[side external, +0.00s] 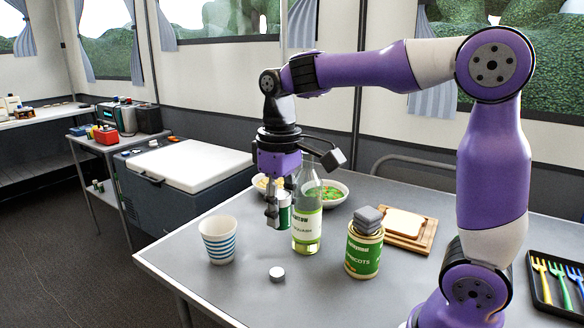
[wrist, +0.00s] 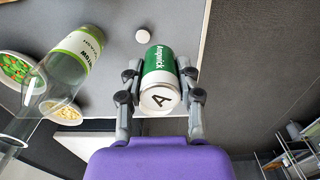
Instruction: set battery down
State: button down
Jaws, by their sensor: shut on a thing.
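The battery (side external: 284,213) is a green and white cylinder with a letter A on its pale end. My gripper (side external: 273,212) is shut on it and holds it upright, seemingly a little above the grey table (side external: 225,291), just left of the squash bottle. In the wrist view the battery (wrist: 159,72) sits between both fingers of my gripper (wrist: 160,82), its A end towards the camera. The battery's lower end is hidden in the wrist view, so I cannot tell its exact height.
The tall clear bottle (side external: 307,220) stands close right of the battery. A blue-striped cup (side external: 219,241) is to the left and a white cap (side external: 277,273) in front. An apricots can (side external: 363,254) with grey blocks on it stands right. Bowls are behind. The front table is mostly clear.

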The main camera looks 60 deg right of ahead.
jog(key=shift+a, duration=0.6)
jog(key=w+d+r+n, duration=0.2)
jog(key=w+d+n, duration=0.15)
jog(key=d, duration=0.75)
jog(key=w+d+r+n, duration=0.1)
jog(key=w+d+n, duration=0.25)
jog(key=d, duration=0.65)
jog(key=s+d+f+m, duration=0.4)
jog(key=s+d+f, duration=0.2)
jog(key=f, duration=0.3)
jog(key=shift+s+f, duration=0.4)
jog(key=shift+s, duration=0.05)
jog(key=shift+f, duration=0.15)
